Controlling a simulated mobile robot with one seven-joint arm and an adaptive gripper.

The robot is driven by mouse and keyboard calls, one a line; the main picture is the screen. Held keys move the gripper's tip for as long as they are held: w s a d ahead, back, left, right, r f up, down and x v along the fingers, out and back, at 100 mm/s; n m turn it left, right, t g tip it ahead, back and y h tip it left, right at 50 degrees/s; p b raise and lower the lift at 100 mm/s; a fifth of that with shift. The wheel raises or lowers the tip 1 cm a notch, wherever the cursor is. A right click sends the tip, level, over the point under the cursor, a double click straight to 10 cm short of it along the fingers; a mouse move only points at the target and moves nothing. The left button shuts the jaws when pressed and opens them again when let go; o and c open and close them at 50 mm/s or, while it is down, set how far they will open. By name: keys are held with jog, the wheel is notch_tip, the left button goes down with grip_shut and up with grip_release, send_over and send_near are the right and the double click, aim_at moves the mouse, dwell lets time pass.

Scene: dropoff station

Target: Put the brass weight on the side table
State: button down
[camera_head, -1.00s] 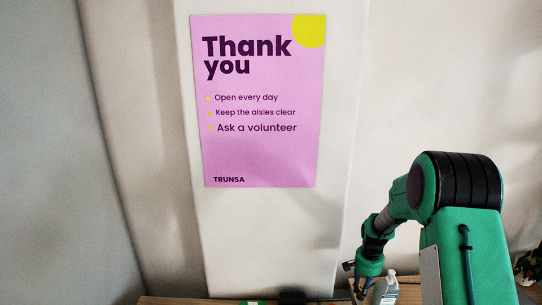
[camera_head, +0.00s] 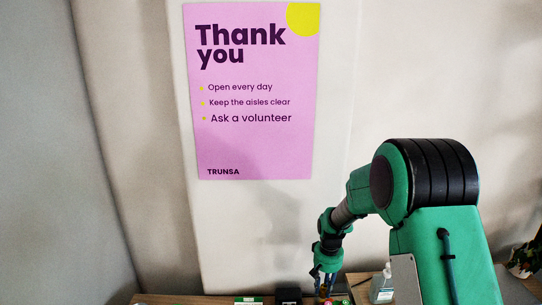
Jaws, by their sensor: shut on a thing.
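My gripper (camera_head: 327,288) is at the bottom of the picture, right of centre, pointing down over a wooden surface (camera_head: 185,299). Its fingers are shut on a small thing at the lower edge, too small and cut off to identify. I cannot make out the brass weight for sure. Only a strip of the wooden surface shows, and I cannot tell whether it is the side table.
A clear pump bottle (camera_head: 382,287) stands right of my gripper. A black box (camera_head: 288,296) and a green and white item (camera_head: 248,300) are to its left. A pink poster (camera_head: 252,95) hangs on the wall behind. A plant (camera_head: 524,260) is at the far right.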

aim_at(325, 286)
jog(key=shift+r, duration=0.15)
notch_tip(325, 286, up, 5)
jog(key=shift+d+r, duration=0.1)
jog(key=s+d+m+b, duration=0.1)
jog(key=s+d+m, duration=0.5)
jog(key=d, duration=0.7)
jog(key=s+d+m+b, duration=0.1)
jog(key=s+d+m, duration=0.3)
jog(key=s+d, duration=0.6)
jog(key=s+d+m+b, duration=0.2)
jog(key=s+d+m, duration=0.3)
jog(key=d, duration=1)
jog(key=f, duration=1.9)
jog(key=shift+s+a+f+p, duration=0.1)
jog(key=shift+s+p, duration=0.1)
jog(key=shift+p, duration=0.1)
jog(key=w+d+b, duration=0.1)
jog(key=w+d, duration=0.2)
jog(key=w, duration=0.1)
jog(key=w+d+f, duration=0.1)
jog(key=w+d, duration=0.2)
jog(key=w, duration=0.1)
jog(key=w+d+b, duration=0.1)
jog(key=w+d, duration=0.2)
jog(key=w, duration=0.1)
jog(key=shift+w+d+f+b, duration=0.2)
jog(key=shift+w+d+b, duration=0.1)
jog(key=shift+w+b, duration=0.1)
